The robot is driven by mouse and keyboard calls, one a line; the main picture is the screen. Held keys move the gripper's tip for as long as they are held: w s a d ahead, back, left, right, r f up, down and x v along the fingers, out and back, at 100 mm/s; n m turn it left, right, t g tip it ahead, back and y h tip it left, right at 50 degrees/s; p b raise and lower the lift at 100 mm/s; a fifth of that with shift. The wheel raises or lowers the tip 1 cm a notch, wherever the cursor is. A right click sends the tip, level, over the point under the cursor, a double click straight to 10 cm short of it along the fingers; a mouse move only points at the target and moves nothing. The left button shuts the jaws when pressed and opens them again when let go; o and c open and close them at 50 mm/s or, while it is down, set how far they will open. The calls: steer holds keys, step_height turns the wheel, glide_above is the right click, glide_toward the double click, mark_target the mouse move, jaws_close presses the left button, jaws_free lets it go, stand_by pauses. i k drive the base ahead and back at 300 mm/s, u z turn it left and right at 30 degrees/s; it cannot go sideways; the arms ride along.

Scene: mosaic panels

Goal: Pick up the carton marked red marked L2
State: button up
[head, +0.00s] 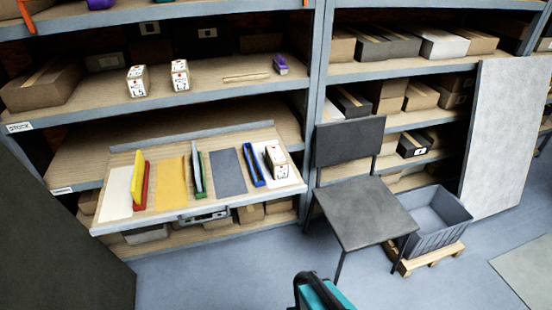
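Two small white cartons with dark and red markings stand upright on the upper left shelf, a left one (137,81) and a right one (180,75). A third similar white carton (276,160) stands at the right end of the pulled-out lower shelf. The lettering is too small to read surely, so I cannot tell which is L2. My gripper (318,292) shows as a dark and teal part at the bottom edge, partly cut off, well apart from all the cartons. Its fingers cannot be made out.
The pulled-out shelf (105,228) holds coloured panels and upright red, green and blue holders. A dark chair (365,212) stands right of it, beside a grey crate (433,219) on a wooden pallet. A pale board (508,140) leans at right. Floor in front is clear.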

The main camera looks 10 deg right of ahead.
mark_target(278, 163)
steer(key=i, duration=0.85)
steer(key=z, duration=0.05)
